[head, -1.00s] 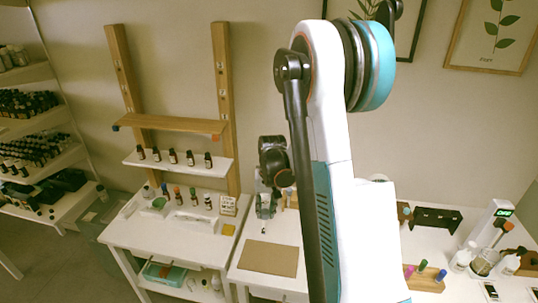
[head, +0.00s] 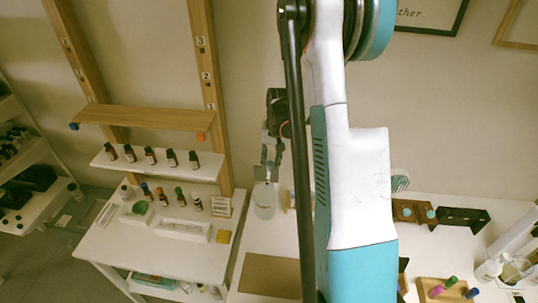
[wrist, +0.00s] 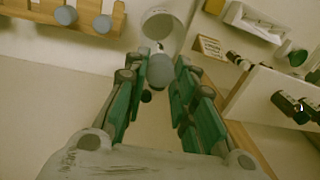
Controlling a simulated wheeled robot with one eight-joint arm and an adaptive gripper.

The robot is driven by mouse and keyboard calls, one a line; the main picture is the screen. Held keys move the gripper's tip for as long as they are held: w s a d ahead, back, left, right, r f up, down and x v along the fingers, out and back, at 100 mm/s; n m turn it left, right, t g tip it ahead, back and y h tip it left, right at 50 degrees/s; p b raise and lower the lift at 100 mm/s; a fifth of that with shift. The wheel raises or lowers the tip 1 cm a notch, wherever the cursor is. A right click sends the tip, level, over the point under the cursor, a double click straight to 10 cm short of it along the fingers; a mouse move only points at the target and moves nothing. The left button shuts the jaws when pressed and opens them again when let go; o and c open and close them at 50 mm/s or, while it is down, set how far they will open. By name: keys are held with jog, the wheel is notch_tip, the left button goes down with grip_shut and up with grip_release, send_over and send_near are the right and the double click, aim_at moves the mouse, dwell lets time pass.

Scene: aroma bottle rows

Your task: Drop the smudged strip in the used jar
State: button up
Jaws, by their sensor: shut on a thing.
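My gripper (head: 271,172) points down in the head view, above a whitish, translucent jar (head: 265,206). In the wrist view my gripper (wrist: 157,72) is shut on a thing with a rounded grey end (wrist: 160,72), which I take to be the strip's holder. A thin pale piece with a small dark mark, seemingly the smudged strip (wrist: 159,47), reaches beyond it in line with the mouth of the jar (wrist: 165,22). I cannot tell whether its tip is inside the jar or just above it.
A wooden rack with grey knobs (wrist: 85,16) stands close to the jar. A small sign (head: 221,206) and several dark bottles (head: 171,158) are on the left. A brown mat (head: 270,275) lies in front. My arm hides the middle of the table.

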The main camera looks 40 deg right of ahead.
jog(key=shift+s+a+f, duration=0.1)
jog(key=shift+s+f, duration=0.05)
jog(key=shift+f, duration=0.2)
notch_tip(320, 180, down, 2)
jog(key=shift+f+b, duration=0.1)
jog(key=shift+b, duration=0.6)
notch_tip(320, 180, down, 7)
jog(key=b, duration=0.6)
jog(key=shift+b, duration=0.3)
jog(key=o, duration=0.9)
jog(key=shift+o, duration=0.2)
jog(key=r, duration=0.8)
jog(key=s+r, duration=0.1)
jog(key=r, duration=0.3)
jog(key=shift+d+r, duration=0.1)
jog(key=shift+d, duration=0.3)
